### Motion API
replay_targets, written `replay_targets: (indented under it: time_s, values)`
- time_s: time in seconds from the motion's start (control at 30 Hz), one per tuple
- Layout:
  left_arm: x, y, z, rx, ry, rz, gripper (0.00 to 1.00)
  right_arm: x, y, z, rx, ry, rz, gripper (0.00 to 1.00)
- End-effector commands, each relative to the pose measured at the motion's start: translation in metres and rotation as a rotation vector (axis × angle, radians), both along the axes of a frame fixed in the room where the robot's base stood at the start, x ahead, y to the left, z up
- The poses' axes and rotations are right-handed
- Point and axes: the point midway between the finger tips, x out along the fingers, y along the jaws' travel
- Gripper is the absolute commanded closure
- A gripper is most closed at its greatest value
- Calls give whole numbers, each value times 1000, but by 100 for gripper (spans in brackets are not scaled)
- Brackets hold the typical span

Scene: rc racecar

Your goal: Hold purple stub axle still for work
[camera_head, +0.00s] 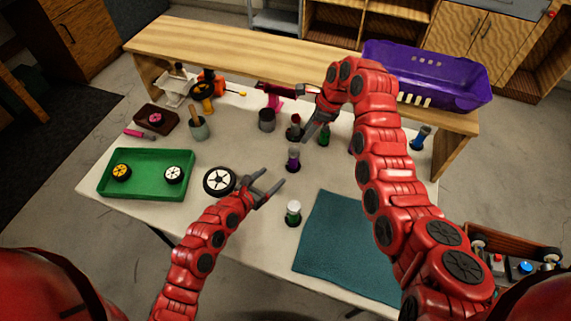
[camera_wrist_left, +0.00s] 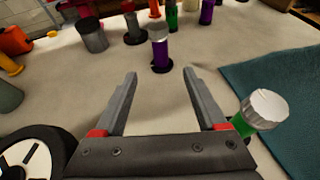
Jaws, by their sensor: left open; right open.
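The purple stub axle (camera_head: 293,159) stands upright on a dark round base on the light table, with a grey top. It also shows ahead in the left wrist view (camera_wrist_left: 161,52). My left gripper (camera_head: 274,176) is open and empty, low over the table. Its fingers point toward the purple stub axle, which stands just beyond the fingertips, roughly centred between them and not touched. My right gripper (camera_head: 307,113) is open near the green (camera_head: 324,135) and red (camera_head: 294,130) pieces behind the purple one.
A black-and-white wheel (camera_head: 219,181) lies left of my left gripper, and a green piece with white cap (camera_head: 293,212) stands close on its right. A green tray (camera_head: 147,191) is left, a teal mat (camera_head: 340,245) right, a purple basket (camera_head: 430,80) behind.

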Motion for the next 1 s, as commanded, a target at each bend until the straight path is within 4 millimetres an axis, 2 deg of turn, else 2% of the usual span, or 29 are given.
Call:
replay_targets:
  time_s: [0.2, 0.53, 0.73, 1.0]
  values:
    - [39, -23, -16, -5, 0, 1, 26, 0, 0, 0, 0, 0, 0, 50]
    - [86, -51, -38, -7, 0, 1, 26, 0, 0, 0, 0, 0, 0, 50]
    - [106, -61, -49, -6, 1, 5, 26, 0, 0, 0, 0, 0, 0, 50]
    - [114, -70, -55, -3, 1, 0, 26, 0, 0, 0, 0, 0, 0, 50]
